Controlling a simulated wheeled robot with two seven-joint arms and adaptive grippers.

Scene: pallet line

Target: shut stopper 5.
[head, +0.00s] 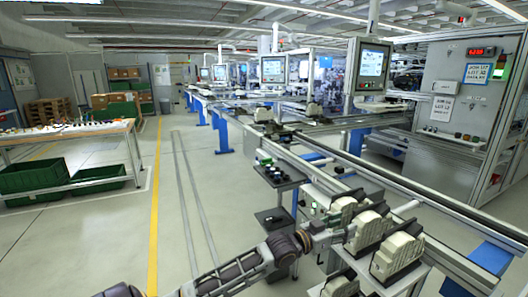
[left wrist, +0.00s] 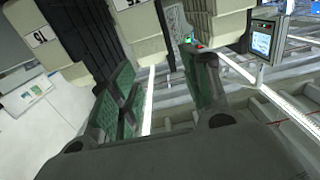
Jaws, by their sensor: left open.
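My left gripper (head: 322,238) reaches in from the bottom of the head view, beside the beige machine housings (head: 369,228) on the near conveyor. In the left wrist view its green-padded fingers (left wrist: 160,82) stand apart with nothing between them. A small box with a green light (head: 313,208) sits by the conveyor, beyond the gripper. In the left wrist view a green light and a red spot (left wrist: 191,42) show just past the right finger. I cannot make out a stopper marked 5 or its state. My right gripper is not in view.
The conveyor rail (head: 440,253) runs along the right of the gripper. A dark tray with small round parts (head: 279,174) stands beyond it. A screen (head: 371,66) hangs over the line.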

